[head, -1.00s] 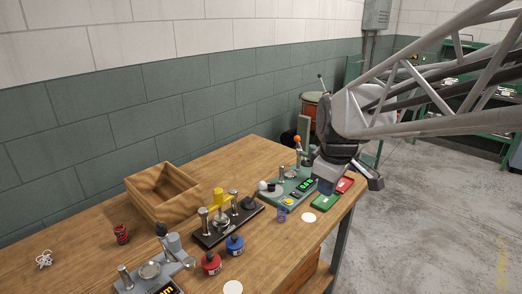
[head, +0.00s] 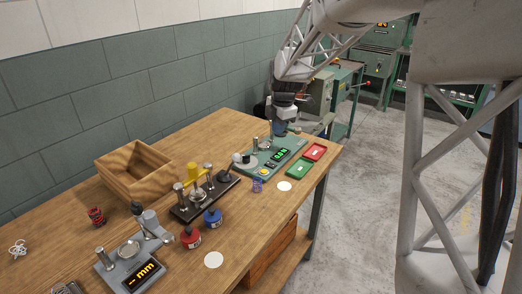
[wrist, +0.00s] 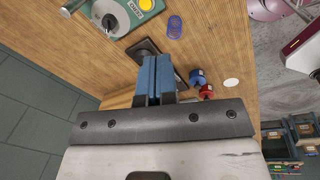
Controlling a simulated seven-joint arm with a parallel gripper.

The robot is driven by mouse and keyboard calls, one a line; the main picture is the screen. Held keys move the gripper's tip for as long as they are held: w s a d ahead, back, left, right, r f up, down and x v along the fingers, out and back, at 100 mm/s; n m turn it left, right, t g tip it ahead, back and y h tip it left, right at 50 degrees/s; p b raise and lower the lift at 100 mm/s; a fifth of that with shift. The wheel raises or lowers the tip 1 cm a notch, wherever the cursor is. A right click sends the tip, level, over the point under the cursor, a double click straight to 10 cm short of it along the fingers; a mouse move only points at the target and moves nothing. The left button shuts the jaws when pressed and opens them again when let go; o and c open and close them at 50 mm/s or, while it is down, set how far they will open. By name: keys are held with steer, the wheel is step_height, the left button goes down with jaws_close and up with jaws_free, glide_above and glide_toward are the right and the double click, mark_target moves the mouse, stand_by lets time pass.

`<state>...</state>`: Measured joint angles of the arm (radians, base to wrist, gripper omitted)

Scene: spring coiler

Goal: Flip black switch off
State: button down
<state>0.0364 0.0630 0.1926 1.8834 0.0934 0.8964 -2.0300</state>
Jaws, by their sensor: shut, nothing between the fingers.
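I cannot pick out a black switch for certain in either view; the machine controls in the background are too small to tell. My gripper (head: 279,129) points down over the far end of the wooden bench, by the green gauge station (head: 252,171). Its blue fingers (wrist: 156,80) are together, with nothing held. In the wrist view they hide part of the black fixture (wrist: 146,47). In the head view this fixture, with a yellow clamp (head: 192,172), stands mid-bench.
A wooden box (head: 135,172), a grey gauge (head: 131,270), and red (head: 190,238) and blue (head: 212,218) pots stand further left. Green machines (head: 375,62) stand behind, beyond open floor.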

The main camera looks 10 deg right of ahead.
mark_target(268, 163)
steer(key=w+f+n, duration=0.4)
steer(key=w+f, duration=0.1)
steer(key=w, duration=0.3)
steer(key=shift+w+d+f+n, duration=0.2)
steer(key=shift+w+f+n, duration=0.05)
steer(key=shift+w+n, duration=0.15)
steer(key=shift+f, duration=0.15)
steer(key=f, duration=0.9)
steer(key=w+a+f, duration=0.1)
steer(key=f, duration=0.3)
steer(key=shift+a+f, duration=0.1)
steer(key=shift+f, duration=0.2)
steer(key=shift+w, duration=0.1)
